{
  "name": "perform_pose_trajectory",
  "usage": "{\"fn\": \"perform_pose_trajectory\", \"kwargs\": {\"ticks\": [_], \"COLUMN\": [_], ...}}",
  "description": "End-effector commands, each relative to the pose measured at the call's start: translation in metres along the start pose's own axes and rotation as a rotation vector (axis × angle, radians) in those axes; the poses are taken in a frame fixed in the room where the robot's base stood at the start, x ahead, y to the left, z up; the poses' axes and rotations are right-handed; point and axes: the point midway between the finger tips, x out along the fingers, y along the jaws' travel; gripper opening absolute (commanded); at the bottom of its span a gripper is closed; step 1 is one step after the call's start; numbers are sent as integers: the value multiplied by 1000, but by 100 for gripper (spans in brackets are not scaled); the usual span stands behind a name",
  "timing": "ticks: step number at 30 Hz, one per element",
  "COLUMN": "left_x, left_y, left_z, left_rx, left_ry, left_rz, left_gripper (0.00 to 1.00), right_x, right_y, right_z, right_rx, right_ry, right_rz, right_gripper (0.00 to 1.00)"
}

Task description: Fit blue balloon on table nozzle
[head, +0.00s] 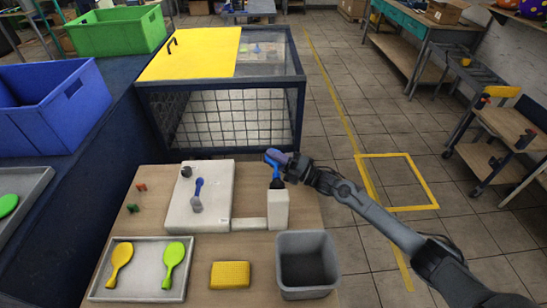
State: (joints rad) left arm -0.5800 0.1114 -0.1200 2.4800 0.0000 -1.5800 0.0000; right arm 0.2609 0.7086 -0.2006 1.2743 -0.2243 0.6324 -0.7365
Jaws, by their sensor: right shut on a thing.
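A blue balloon (275,156) is at the fingertips of my right gripper (283,167), which is shut on it. The gripper is above a white block (278,210) with a dark top piece, at the right of the table. I cannot tell whether the balloon touches that dark piece. A second blue item (199,187) stands on a white board (213,215) to the left, with a small grey part beneath it. The gripper partly hides the balloon. My left gripper is not in view.
A yellow sponge (230,275) and a grey bin (307,292) are at the front. A mesh cage (230,120) with a yellow lid stands behind the table. Blue (50,125) and green (115,32) crates are left.

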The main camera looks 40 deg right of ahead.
Motion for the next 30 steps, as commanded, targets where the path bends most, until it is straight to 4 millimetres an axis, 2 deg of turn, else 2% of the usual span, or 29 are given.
{"fn": "perform_pose_trajectory", "kwargs": {"ticks": [8, 9, 14, 15, 24, 30], "left_x": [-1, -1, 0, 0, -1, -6], "left_y": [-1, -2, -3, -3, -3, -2], "left_z": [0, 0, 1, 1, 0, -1], "left_rx": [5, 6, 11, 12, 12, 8], "left_ry": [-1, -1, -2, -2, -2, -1], "left_rz": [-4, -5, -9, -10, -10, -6], "left_gripper": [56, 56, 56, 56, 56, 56], "right_x": [0, 0, 0, 0, -2, -16], "right_y": [0, 0, 0, 0, 0, 0], "right_z": [-1, -1, -1, -1, 0, 0], "right_rx": [0, 0, 0, 0, 0, -1], "right_ry": [0, 0, 0, 0, -1, -2], "right_rz": [0, 0, 0, 0, -1, -3], "right_gripper": [4, 25, 49, 51, 51, 51]}}
